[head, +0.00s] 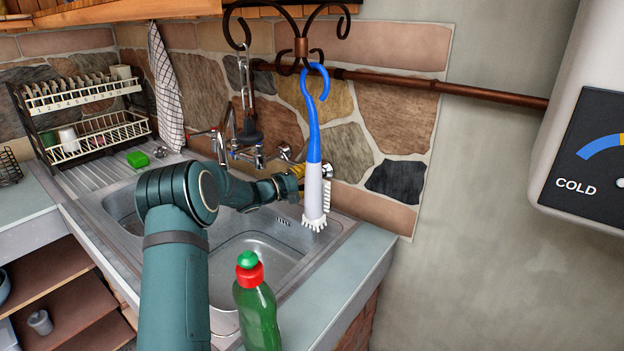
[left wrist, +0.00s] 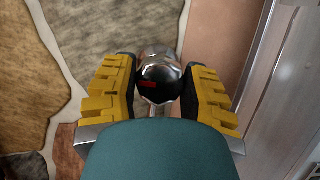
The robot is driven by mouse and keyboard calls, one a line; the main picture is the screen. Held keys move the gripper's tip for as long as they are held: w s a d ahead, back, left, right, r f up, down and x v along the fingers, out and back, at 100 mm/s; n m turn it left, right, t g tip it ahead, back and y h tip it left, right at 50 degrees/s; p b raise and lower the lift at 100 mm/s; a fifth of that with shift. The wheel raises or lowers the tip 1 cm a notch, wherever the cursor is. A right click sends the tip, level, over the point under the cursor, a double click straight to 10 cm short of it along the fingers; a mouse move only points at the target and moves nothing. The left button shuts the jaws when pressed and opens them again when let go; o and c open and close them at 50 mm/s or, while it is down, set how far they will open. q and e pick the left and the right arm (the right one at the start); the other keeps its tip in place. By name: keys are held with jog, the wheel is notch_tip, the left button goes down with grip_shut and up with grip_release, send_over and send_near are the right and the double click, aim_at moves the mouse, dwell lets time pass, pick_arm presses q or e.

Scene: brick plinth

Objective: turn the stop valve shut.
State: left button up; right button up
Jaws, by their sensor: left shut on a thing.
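The stop valve's handle (left wrist: 161,76) is a rounded dark, shiny knob with a small red mark, in the middle of the left wrist view. My left gripper (left wrist: 162,88) has its yellow-padded fingers on both sides of the knob and is shut on it. In the head view the left gripper (head: 297,174) is at the wall behind the sink, partly hidden by the hanging brush; the valve there is mostly covered, and how far it is turned cannot be told. My right gripper is not in view.
A green bottle (head: 257,312) stands at the sink's (head: 338,240) front right. The tap (head: 238,140), dish rack (head: 95,150) and checked towel (head: 165,85) are further left.

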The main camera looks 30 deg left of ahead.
pick_arm(q)
jog(key=shift+n, duration=0.3)
jog(key=shift+n+t+b, duration=0.5)
jog(key=shift+n+b, duration=0.05)
jog(key=shift+n, duration=0.25)
jog(key=shift+n+t, duration=0.3)
jog(key=shift+n, duration=0.6)
jog(key=n+t, duration=0.1)
jog(key=n, duration=0.1)
jog(key=n+t, duration=0.1)
jog(key=n, duration=0.2)
jog(key=shift+y, duration=0.3)
jog(key=n+t+y, duration=0.1)
jog(key=n, duration=0.3)
jog(key=shift+r, duration=0.15)
jog(key=n+t+y+p, duration=0.1)
jog(key=n+y, duration=0.1)
jog(key=n, duration=0.1)
jog(key=shift+n, duration=0.3)
jog(key=shift+w+r+n+t+y+p, duration=0.1)
jog(key=shift+n+t+y+p, duration=0.15)
jog(key=shift+n+y+p, duration=0.9)
jog(key=shift+n+t+y+p, duration=0.25)
jog(key=shift+n+y+p, duration=0.15)
jog(key=shift+n, duration=1.45)
